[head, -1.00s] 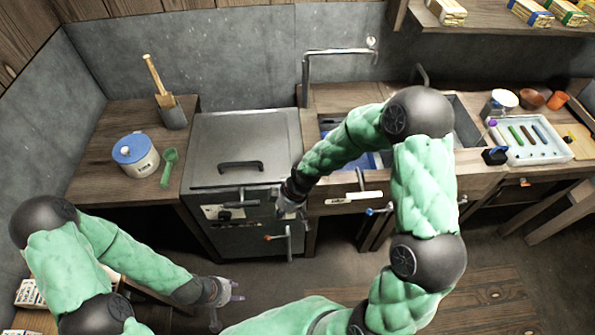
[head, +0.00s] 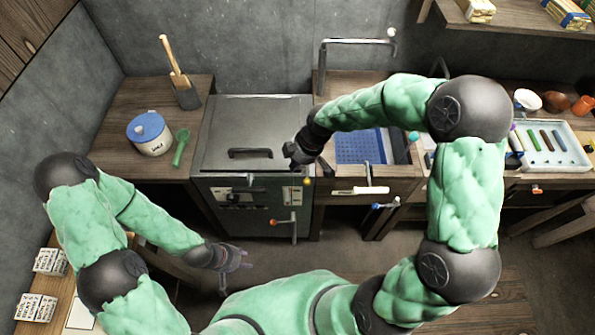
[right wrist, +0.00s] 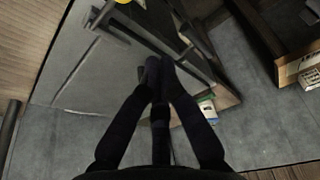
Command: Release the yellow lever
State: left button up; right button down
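A small yellow knob, which looks like the end of the yellow lever (head: 307,181), shows at the upper right of the grey cabinet's front in the head view. A yellow patch (right wrist: 122,2) is cut off by the top edge of the right wrist view. My right gripper (head: 293,153) is just above and left of the knob, near the cabinet's front top edge. Its dark fingers (right wrist: 158,66) come close together at the tips, with nothing seen between them; how far it is open is unclear. My left gripper (head: 240,268) has its fingers spread, empty, low in front of the cabinet.
The grey cabinet (head: 225,135) has a lid handle (head: 250,153) on top. An orange-tipped lever (head: 283,222) is lower on its front. A sink with a blue mat (head: 360,147) is to the right. A blue-lidded jar (head: 149,133) stands on the left counter.

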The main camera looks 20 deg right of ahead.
jog(key=b+x, duration=0.2)
jog(key=x, duration=0.8)
jog(key=d, duration=0.1)
jog(key=s+d+r, duration=0.1)
jog(key=s+d, duration=0.1)
jog(key=shift+d+r, duration=0.15)
jog(key=shift+d, duration=0.2)
